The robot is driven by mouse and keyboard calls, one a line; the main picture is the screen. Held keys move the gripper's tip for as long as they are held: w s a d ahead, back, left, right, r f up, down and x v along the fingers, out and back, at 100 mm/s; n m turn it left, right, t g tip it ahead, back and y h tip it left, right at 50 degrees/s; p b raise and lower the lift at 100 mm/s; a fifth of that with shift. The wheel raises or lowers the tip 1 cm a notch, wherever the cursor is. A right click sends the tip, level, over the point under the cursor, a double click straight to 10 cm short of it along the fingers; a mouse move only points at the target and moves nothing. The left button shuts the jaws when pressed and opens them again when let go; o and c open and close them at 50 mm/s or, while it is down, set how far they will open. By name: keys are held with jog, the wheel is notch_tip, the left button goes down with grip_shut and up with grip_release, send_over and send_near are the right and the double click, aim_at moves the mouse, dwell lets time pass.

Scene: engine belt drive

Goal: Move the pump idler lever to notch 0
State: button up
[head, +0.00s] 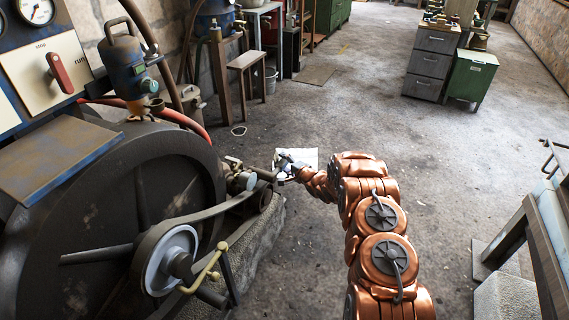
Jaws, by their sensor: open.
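No lever in the head view can be read as marked with notch 0. A dark upright lever (229,274) stands beside a brass-coloured bent handle (206,271) at the front of the grey-rimmed pulley (172,262); I cannot tell which, if either, is the pump idler lever. A flat belt (215,209) runs from this pulley to the small machine (243,180) on the stone plinth. My gripper (284,166) is small in view, at the end of my copper-coloured arm, just right of that machine. It is open and looks empty, apart from the levers and pulley.
A large dark flywheel (85,212) fills the left. A panel above it has a red stop/run lever (60,73) and gauges. A white sheet (300,153) lies behind my gripper. A bench (540,235) stands at right; the middle floor is clear.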

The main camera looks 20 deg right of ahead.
jog(key=v, duration=1.1)
jog(key=shift+s, duration=0.25)
jog(key=shift+d+r, duration=0.1)
jog(key=shift+r, duration=0.1)
notch_tip(320, 180, up, 13)
jog(key=s+d+n+g+h+p, duration=0.1)
jog(key=d+n+g+h+p, duration=0.1)
jog(key=n+g+h+p, duration=0.3)
jog(key=s+r+n+g+h+p, duration=0.1)
jog(key=s+r+p, duration=0.3)
jog(key=s+r, duration=0.3)
jog(key=s+r+g+p, duration=0.1)
jog(key=s+r+p, duration=0.3)
jog(key=r, duration=0.5)
jog(key=s+a+r+n+g+p, duration=0.2)
jog(key=s+r, duration=0.6)
jog(key=s, duration=0.6)
jog(key=s+a+r+n+g+p, duration=0.3)
jog(key=s+a+r+p, duration=0.4)
jog(key=s, duration=0.8)
jog(key=s+a+r+n+g+y+p, duration=0.1)
jog(key=s+a+r+n+g+p, duration=0.2)
jog(key=s+r, duration=0.6)
jog(key=shift+s+a+g+p, duration=0.75)
jog(key=shift+s+p, duration=0.3)
jog(key=shift+s, duration=2.15)
jog(key=shift+c, duration=0.2)
